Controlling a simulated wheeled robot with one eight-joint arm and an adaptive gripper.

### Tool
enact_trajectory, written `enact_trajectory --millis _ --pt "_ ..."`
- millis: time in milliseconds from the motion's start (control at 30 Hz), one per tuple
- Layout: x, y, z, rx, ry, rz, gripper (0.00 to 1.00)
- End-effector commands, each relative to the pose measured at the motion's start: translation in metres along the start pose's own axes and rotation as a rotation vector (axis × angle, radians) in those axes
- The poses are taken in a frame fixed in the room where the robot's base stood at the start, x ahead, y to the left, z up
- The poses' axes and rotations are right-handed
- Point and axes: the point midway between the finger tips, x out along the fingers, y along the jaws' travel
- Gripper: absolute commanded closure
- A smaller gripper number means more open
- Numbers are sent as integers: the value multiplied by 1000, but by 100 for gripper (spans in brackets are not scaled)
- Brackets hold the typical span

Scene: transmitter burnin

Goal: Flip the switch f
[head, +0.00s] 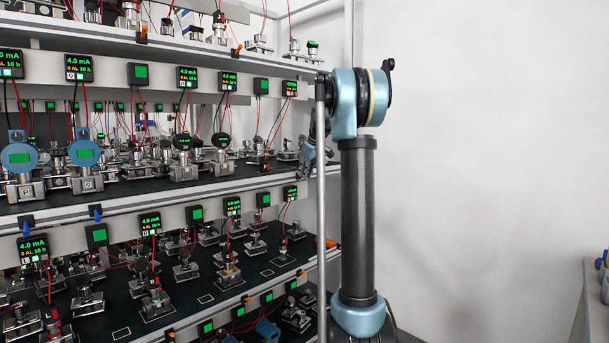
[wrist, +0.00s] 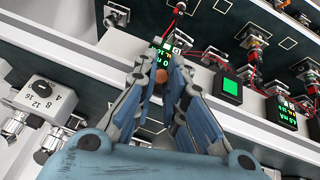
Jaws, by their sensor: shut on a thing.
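My gripper (wrist: 163,68) is shut at the front of a shelf edge in the wrist view. Between its fingers shows a small round orange-brown piece (wrist: 159,76), its colour like the orange switches on the shelf edges. The fingers hide most of it, and I cannot read a letter f. A display box (wrist: 166,50) with green digits sits just beyond the fingertips. In the head view my gripper (head: 309,152) is at the right end of the rack's middle shelf, partly hidden by the post and my arm. Orange switches (head: 237,48) and blue switches (head: 96,213) sit on the shelf edges.
The rack's shelves (head: 150,213) hold many transmitters with red wires. A metal post (head: 321,200) stands close beside my arm. In the wrist view, a black box with a green screen (wrist: 229,86) and a numbered knob (wrist: 43,92) are near. Floor space lies right.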

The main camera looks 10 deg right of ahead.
Motion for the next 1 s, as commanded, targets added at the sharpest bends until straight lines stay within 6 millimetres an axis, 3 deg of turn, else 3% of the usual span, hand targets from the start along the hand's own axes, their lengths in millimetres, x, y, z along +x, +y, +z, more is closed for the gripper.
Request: enact_trajectory --millis 400,1000 --pt "11 -2 18 47 347 59 100" --pt "31 -7 27 100 798 128 100"
